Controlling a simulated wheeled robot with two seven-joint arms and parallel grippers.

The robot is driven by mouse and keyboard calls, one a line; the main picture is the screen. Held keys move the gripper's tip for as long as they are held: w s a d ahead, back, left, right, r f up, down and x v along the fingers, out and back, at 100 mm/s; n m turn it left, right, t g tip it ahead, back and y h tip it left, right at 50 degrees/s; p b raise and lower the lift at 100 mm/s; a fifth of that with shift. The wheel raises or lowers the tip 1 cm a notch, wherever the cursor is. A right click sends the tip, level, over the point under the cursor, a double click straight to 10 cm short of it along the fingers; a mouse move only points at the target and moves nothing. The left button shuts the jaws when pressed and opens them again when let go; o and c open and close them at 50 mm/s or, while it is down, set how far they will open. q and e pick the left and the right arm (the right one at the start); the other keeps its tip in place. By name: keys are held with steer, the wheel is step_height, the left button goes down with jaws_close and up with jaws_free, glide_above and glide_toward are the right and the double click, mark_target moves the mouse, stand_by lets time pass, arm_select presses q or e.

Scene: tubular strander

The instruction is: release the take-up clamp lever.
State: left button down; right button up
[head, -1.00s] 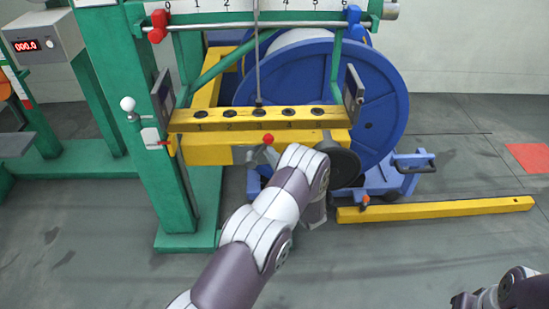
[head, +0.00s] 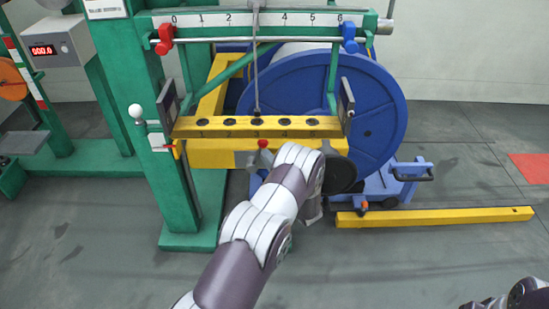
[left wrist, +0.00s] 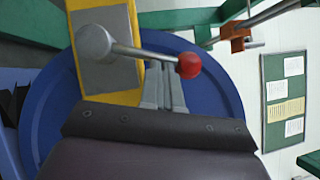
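The clamp lever, a grey rod with a red ball knob (head: 263,144), sits on a grey plate on the front of the yellow take-up beam (head: 210,154). In the left wrist view the lever's hub is at left and its red knob (left wrist: 189,66) points right. My left gripper (left wrist: 163,85) shows there as two grey fingers close together, just below the lever rod. The rod passes across the picture in front of the fingertips and is not seen between them. Contact cannot be told. In the head view my left forearm hides this gripper. Only part of my right arm shows at lower right.
A big blue reel (head: 385,110) stands behind the beam. A green frame (head: 178,180) rises at left, with a white-knobbed handle (head: 136,111). A blue wheeled carriage (head: 395,183) and a yellow floor rail (head: 440,216) lie to the right. The front floor is open.

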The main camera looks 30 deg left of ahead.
arm_select(q)
steer(key=s+a+r+n+g+h+p, duration=0.1)
steer(key=s+a+n+h+p, duration=0.2)
steer(key=p, duration=0.7)
steer(key=shift+s+a+r+n+g+h, duration=0.2)
steer(key=shift+a+r+n+g+h, duration=0.3)
steer(key=shift+a+n, duration=1.15)
arm_select(e)
step_height(320, 180, up, 11)
steer(key=shift+d+r, duration=0.15)
steer(key=shift+d, duration=0.2)
arm_select(q)
steer(key=shift+d+f+n, duration=0.15)
steer(key=shift+d+n, duration=0.05)
steer(key=shift+n, duration=0.05)
steer(key=shift+p, duration=0.3)
arm_select(e)
steer(key=shift+r, duration=0.1)
